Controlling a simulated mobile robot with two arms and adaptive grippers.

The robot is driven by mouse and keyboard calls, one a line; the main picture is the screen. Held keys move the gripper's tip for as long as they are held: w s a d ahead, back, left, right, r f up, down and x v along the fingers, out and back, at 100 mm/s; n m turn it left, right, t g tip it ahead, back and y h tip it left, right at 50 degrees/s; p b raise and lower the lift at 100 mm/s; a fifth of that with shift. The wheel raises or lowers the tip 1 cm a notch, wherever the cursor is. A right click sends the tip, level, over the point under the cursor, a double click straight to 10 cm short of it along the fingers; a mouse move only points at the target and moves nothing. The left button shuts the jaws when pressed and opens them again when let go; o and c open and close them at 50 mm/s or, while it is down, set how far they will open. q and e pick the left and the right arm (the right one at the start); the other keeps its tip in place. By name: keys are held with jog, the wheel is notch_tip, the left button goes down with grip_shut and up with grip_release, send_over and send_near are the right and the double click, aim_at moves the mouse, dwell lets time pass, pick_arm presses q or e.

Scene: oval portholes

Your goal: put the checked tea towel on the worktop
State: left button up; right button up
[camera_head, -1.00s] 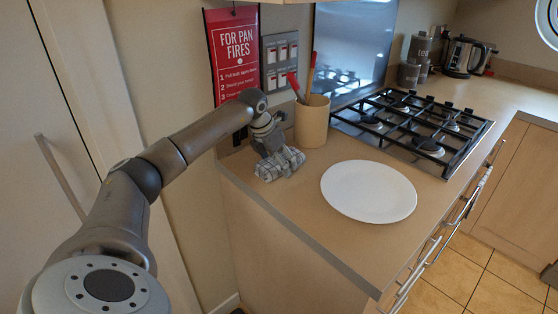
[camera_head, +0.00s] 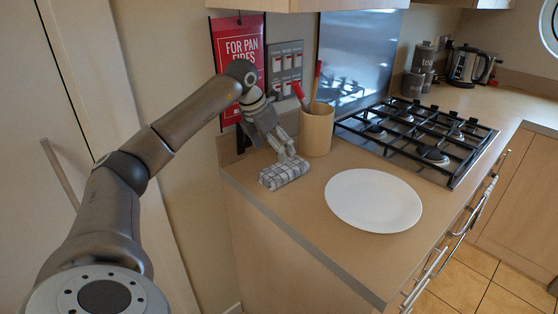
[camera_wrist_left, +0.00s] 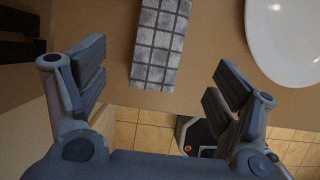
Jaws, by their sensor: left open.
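The checked tea towel (camera_head: 284,173), grey with dark and white lines and folded into a block, lies on the worktop (camera_head: 300,215) near its left end. It also shows in the left wrist view (camera_wrist_left: 160,45), lying flat on the worktop. My left gripper (camera_head: 286,152) is just above and behind the towel in the head view. In the left wrist view my left gripper (camera_wrist_left: 155,85) is open, with its fingers wide apart on either side of the towel's near end and not touching it. My right gripper is not in view.
A white plate (camera_head: 373,200) lies to the right of the towel. A utensil pot (camera_head: 316,131) with red-handled tools stands behind, near the gas hob (camera_head: 420,132). A red fire sign (camera_head: 240,62) hangs on the wall by my arm. The worktop's front left is clear.

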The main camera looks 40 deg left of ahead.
pick_arm(q)
jog(key=shift+v, duration=1.3)
dwell(0.4)
